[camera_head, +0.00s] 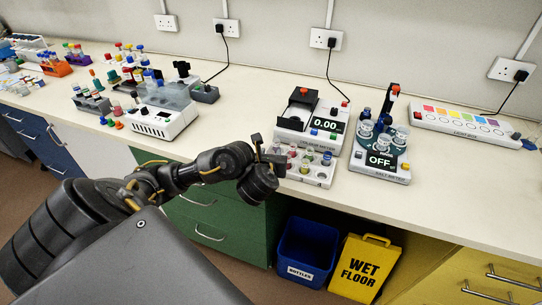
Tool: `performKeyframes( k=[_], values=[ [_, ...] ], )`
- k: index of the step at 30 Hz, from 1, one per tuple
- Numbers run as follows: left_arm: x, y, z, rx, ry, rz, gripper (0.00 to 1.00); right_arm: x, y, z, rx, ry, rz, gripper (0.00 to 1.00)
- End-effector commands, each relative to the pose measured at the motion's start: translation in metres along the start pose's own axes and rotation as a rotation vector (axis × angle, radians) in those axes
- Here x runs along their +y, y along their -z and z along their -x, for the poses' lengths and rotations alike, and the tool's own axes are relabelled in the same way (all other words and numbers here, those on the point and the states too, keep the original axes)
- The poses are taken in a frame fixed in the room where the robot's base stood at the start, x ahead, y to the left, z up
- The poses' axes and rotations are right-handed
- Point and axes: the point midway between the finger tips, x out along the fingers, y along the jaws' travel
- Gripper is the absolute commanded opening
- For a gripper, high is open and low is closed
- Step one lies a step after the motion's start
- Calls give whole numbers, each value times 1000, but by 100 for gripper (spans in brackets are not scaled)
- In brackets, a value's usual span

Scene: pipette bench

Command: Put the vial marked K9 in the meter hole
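My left arm reaches in from the lower left. Its gripper (268,152) is at the bench's front edge, just left of a white rack (317,181) of small vials (308,157) with coloured caps. The gripper is small and dark here, and I cannot tell whether its fingers are open or shut. I cannot make out the K9 mark on any vial. Behind the rack stands a white meter (291,124) with a black raised part and a display reading 0.00 (328,123). Its hole is not clearly visible. My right gripper is out of view.
Right of the meter is a device (395,175) with an OFF display and round glass vessels. A coloured strip box (465,123) lies far right. A white bath unit (160,120) and several racks fill the left. A blue bin (307,250) and yellow WET FLOOR sign (365,266) stand below.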

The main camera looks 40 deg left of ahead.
Motion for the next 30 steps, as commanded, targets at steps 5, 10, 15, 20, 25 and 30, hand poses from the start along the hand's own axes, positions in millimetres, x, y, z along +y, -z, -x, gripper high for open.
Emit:
performKeyframes(
  k=[5,10,15,20,25,30],
  values=[
    [0,1,-15,0,0,0,33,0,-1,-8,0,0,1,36],
    [0,1,-15,1,0,0,33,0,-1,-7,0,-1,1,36],
    [0,1,-15,1,0,0,17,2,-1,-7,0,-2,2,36],
    [0,1,-14,1,0,0,0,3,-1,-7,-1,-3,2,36],
    [0,1,-14,1,0,0,0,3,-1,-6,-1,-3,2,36],
    [0,-4,-12,1,1,0,0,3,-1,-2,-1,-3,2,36]
  ],
)
